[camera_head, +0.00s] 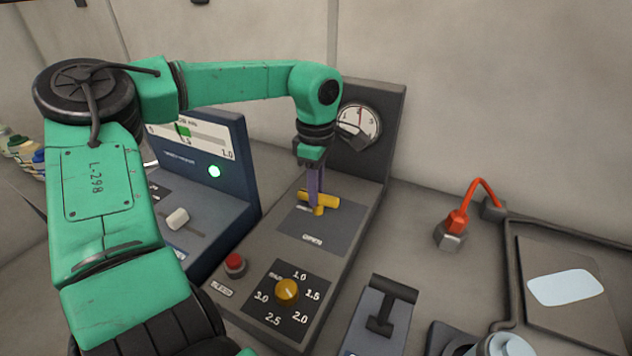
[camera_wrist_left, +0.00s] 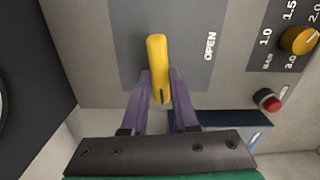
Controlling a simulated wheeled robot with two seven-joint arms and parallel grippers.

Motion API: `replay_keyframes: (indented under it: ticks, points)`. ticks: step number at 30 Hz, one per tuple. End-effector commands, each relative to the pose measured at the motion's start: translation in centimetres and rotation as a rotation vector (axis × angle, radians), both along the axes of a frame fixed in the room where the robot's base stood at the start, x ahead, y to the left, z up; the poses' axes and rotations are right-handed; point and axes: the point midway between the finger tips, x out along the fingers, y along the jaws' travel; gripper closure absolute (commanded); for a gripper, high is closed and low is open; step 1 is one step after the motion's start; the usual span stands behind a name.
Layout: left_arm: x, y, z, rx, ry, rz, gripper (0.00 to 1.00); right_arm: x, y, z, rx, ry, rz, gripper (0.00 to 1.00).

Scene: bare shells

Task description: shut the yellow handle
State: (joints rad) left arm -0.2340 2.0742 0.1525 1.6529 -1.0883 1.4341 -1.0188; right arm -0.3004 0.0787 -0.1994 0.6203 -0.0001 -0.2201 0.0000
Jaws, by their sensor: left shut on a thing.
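The yellow handle (camera_head: 327,199) sits on a dark plate marked OPEN (camera_head: 312,238) on the grey console. In the head view it lies crosswise on the plate. In the left wrist view the handle (camera_wrist_left: 157,62) points away from my gripper, with the word OPEN to its right. My left gripper (camera_head: 316,205) comes down from above and its purple fingers are shut on the handle. In the left wrist view the fingers (camera_wrist_left: 160,92) stand on either side of it, near its lower end. My right gripper is in neither view.
A gauge (camera_head: 358,125) stands behind the handle. A yellow dial (camera_head: 287,291) and a red button (camera_head: 235,264) are nearer on the console. A blue panel (camera_head: 215,190) rises at left. A black lever (camera_head: 384,305) and a red bent pipe (camera_head: 470,205) are at right.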

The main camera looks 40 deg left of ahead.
Motion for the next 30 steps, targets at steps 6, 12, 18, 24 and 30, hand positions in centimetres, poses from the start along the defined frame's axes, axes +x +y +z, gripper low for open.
replay_keyframes:
  ticks: [6,12,18,24,30]
  points:
    - [0.25,0.04,0.33,0.0,-0.011,-0.081,1.0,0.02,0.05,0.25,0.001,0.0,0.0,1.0]
    - [0.27,0.05,0.32,0.0,-0.011,-0.11,1.0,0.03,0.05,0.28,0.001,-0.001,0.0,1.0]
    - [0.28,0.06,0.33,0.001,-0.011,-0.115,1.0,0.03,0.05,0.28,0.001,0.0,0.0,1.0]
    - [0.28,0.06,0.33,0.001,-0.011,-0.114,0.61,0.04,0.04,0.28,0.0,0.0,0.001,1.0]
    - [0.18,0.04,0.19,0.0,-0.006,-0.114,0.43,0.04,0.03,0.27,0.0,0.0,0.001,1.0]
